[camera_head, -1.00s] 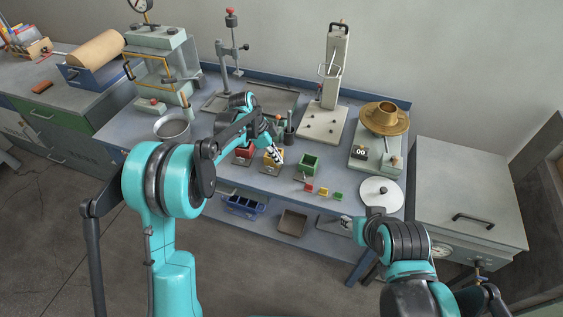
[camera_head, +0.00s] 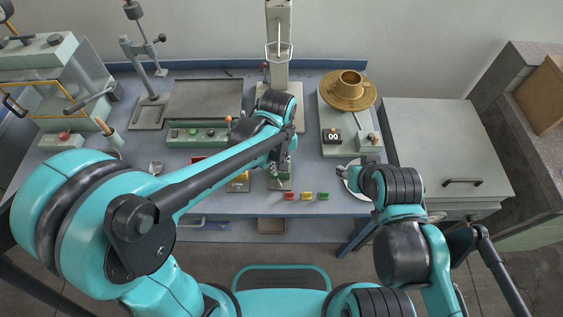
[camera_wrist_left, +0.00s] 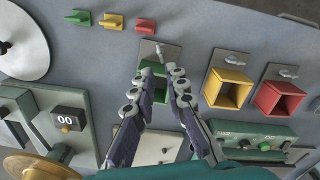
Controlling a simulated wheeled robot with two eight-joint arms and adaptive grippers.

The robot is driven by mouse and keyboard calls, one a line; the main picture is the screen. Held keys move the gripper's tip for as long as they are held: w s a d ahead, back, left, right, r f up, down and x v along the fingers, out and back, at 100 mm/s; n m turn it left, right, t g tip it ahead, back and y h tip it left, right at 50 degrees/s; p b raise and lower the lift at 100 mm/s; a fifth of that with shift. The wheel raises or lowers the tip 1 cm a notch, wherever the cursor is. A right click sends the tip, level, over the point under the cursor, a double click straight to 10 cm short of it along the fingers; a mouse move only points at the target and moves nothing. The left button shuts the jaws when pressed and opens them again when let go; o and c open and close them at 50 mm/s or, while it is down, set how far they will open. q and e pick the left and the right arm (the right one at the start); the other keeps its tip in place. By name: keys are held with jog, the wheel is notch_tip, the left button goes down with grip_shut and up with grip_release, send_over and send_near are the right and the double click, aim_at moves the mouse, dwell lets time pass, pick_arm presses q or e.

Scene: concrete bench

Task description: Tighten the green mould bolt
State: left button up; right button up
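The green mould (camera_wrist_left: 152,66) sits on a small metal plate in the left wrist view, partly covered by my left gripper. Its small grey bolt (camera_wrist_left: 158,49) stands on the plate just beyond the fingertips. My left gripper (camera_wrist_left: 156,80) is open, its two fingers apart over the mould, with nothing seen between the tips but the mould below. In the head view the left gripper (camera_head: 280,165) hangs over the green mould and hides most of it. My right gripper (camera_head: 346,172) is by the white disc at the right; its fingers are too small to judge.
The yellow mould (camera_wrist_left: 228,88) and red mould (camera_wrist_left: 278,98) stand beside the green one, each with a bolt. Red (camera_head: 290,196), yellow (camera_head: 307,196) and green (camera_head: 323,196) pieces lie near the front edge. A counter box (camera_head: 332,136) and brass pot (camera_head: 348,90) are at the right.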

aim_at(280, 182)
pick_arm(q)
jog(key=shift+s+f, duration=0.1)
jog(key=shift+f, duration=0.05)
jog(key=shift+f+b, duration=0.3)
jog(key=shift+f, duration=0.1)
notch_tip(280, 182, down, 7)
jog(key=b, duration=0.2)
jog(key=shift+r+b, duration=0.15)
jog(key=shift+b, duration=0.25)
grip_shut()
